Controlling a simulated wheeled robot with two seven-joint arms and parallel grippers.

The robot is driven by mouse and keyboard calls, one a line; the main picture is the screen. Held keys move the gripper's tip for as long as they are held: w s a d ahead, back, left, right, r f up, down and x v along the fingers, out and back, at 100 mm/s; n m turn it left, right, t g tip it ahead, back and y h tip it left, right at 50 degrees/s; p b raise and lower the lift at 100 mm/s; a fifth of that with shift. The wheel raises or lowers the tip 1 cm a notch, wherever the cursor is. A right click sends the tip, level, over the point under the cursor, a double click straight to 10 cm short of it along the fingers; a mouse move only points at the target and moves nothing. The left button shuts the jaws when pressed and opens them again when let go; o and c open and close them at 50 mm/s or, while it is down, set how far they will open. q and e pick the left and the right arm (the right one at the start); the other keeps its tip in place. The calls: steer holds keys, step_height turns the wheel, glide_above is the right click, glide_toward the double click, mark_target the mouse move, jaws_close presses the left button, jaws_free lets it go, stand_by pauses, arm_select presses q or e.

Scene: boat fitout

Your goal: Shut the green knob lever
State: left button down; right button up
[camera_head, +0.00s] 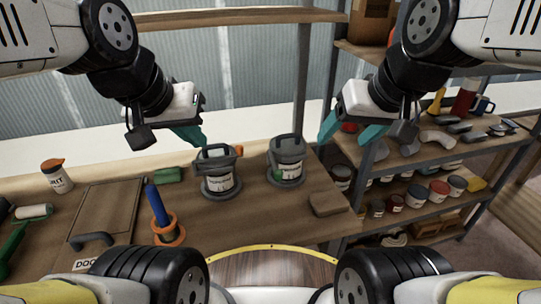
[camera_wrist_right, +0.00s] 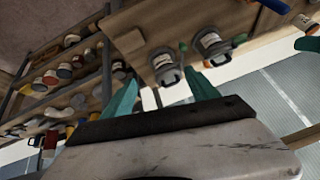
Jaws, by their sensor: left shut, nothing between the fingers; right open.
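Two grey lever-topped canisters stand on the wooden bench. The right canister (camera_head: 286,158) has a small green knob (camera_head: 278,175) low on its front left; the knob also shows in the right wrist view (camera_wrist_right: 183,47). The left canister (camera_head: 219,172) has an orange knob (camera_head: 238,150) at its upper right. My left gripper (camera_head: 202,138) is shut and empty, just above the left canister. My right gripper (camera_head: 345,136) is open and empty, to the right of and above the right canister. The exact lever position on the green knob is too small to tell.
A blue-handled tool in an orange ring (camera_head: 168,232), a hatch panel (camera_head: 106,210) and a white jar (camera_head: 56,176) occupy the bench's left. A tan block (camera_head: 328,203) lies right of the canisters. Shelves with several cans (camera_head: 439,190) stand at right, behind a post (camera_head: 303,75).

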steer(key=w+a+n+g, duration=0.1)
steer(key=w+a+n, duration=0.1)
steer(key=w+a+n+g, duration=0.1)
steer(key=w+a+n, duration=0.1)
steer(key=w, duration=0.1)
steer(key=shift+w+a+g, duration=0.15)
steer(key=shift+w+g, duration=0.05)
steer(key=shift+g, duration=0.1)
steer(key=c, duration=1.1)
steer(key=w+a+n, duration=0.1)
steer(key=a, duration=0.1)
steer(key=w+a+f+n+g+h, duration=0.1)
steer(key=w+a+n, duration=0.1)
steer(key=shift+w+f+g, duration=0.15)
steer(key=shift+w+g, duration=0.1)
steer(key=shift+g, duration=0.05)
jaws_close()
steer(key=w+a+f+n+g+h, duration=0.1)
steer(key=w+a+f+n+h, duration=0.2)
steer(key=a, duration=0.4)
steer(key=w+a+f+n+g+h, duration=0.1)
steer(key=w+a+f+n, duration=0.1)
steer(key=a+f+n, duration=0.3)
steer(key=s+d+f, duration=0.1)
steer(key=d+f, duration=0.4)
steer(key=f, duration=0.4)
steer(key=shift+m, duration=0.4)
steer(key=shift+r, duration=0.1)
